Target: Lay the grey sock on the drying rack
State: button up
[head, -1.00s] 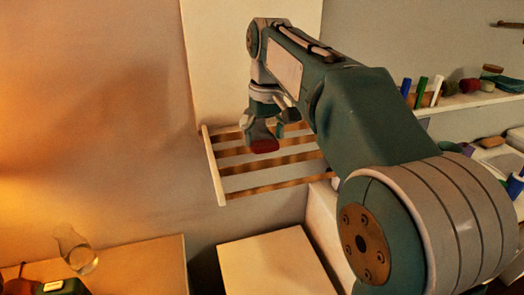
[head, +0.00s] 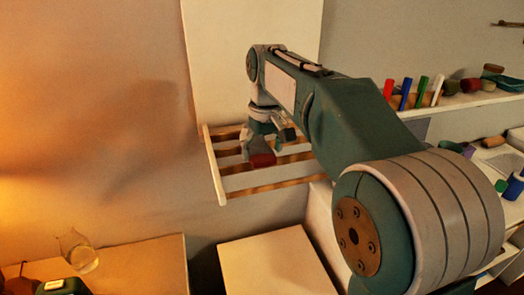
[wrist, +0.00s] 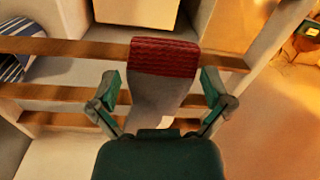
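The grey sock with a dark red band (head: 262,160) is at the drying rack, below my gripper (head: 264,140). In the wrist view the sock's grey body (wrist: 155,98) runs between my two fingers, and its red end overlaps a wooden slat. The fingers (wrist: 160,98) are spread wide, with a gap to the sock on both sides. The near end of the sock is hidden behind the gripper body. The drying rack (head: 213,172) has a pale frame and several brown slats, and juts from the wall. I cannot tell how firmly the sock rests on the slats.
A tall pale panel (head: 245,60) stands behind the rack. A wall shelf (head: 465,102) with coloured items is at right. A pale box-like top (head: 275,265) lies below the rack. A table (head: 140,265) with a glass (head: 77,250) is at lower left.

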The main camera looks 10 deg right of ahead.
jog(key=shift+r, duration=0.1)
notch_tip(320, 180, up, 12)
jog(key=shift+d, duration=0.3)
dwell(0.3)
